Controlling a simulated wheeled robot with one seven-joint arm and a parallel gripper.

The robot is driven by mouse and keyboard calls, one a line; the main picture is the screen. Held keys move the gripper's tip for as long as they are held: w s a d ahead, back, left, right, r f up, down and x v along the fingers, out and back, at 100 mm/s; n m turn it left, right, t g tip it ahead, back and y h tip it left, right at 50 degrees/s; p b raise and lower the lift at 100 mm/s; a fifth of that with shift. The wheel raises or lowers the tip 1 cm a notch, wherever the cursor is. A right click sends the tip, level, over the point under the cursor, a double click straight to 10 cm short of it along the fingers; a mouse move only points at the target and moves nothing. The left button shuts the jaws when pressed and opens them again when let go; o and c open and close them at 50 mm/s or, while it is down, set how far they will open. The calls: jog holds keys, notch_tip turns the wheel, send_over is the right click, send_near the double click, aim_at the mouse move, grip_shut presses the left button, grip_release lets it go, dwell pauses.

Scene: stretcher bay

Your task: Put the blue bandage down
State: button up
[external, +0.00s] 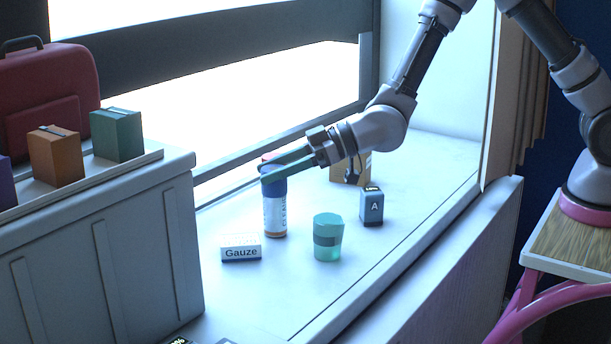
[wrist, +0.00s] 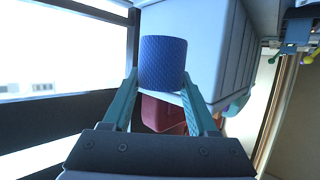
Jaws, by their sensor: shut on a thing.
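The blue bandage (wrist: 163,62) is a textured blue roll between my fingertips in the wrist view. My gripper (wrist: 162,80) is shut on it. In the external view my gripper (external: 268,174) reaches left over the windowsill, its teal fingers around the blue bandage (external: 274,188). The roll shows directly above a white-labelled orange bottle (external: 275,216). I cannot tell whether it touches the bottle or is in front of it.
On the sill (external: 290,285) stand a Gauze box (external: 241,252), a teal cup (external: 328,240), a grey box marked A (external: 371,208) and a brown box (external: 340,174). A white cabinet (external: 110,240) borders the left. The sill's front is fairly clear.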

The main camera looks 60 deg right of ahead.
jog(key=w+d, duration=0.4)
jog(key=d, duration=0.2)
jog(key=w+d+m+t+h, duration=0.1)
jog(key=w+d, duration=0.2)
jog(key=d, duration=0.3)
jog(key=w+d+r+m, duration=0.1)
jog(key=w+d, duration=0.3)
jog(key=d, duration=0.3)
jog(key=shift+w+d+t, duration=0.1)
jog(key=shift+w+t, duration=0.2)
jog(key=w+d+m+t+h, duration=0.1)
jog(key=w+d+m+h, duration=0.2)
jog(key=d, duration=2)
jog(key=shift+n, duration=0.5)
jog(key=f, duration=0.5)
jog(key=w+f, duration=0.1)
jog(key=f, duration=1)
jog(key=shift+w+d+f, duration=0.2)
jog(key=shift+d+f, duration=0.1)
jog(key=shift+f, duration=2.35)
jog(key=shift+f, duration=0.1)
jog(key=o, duration=1.4)
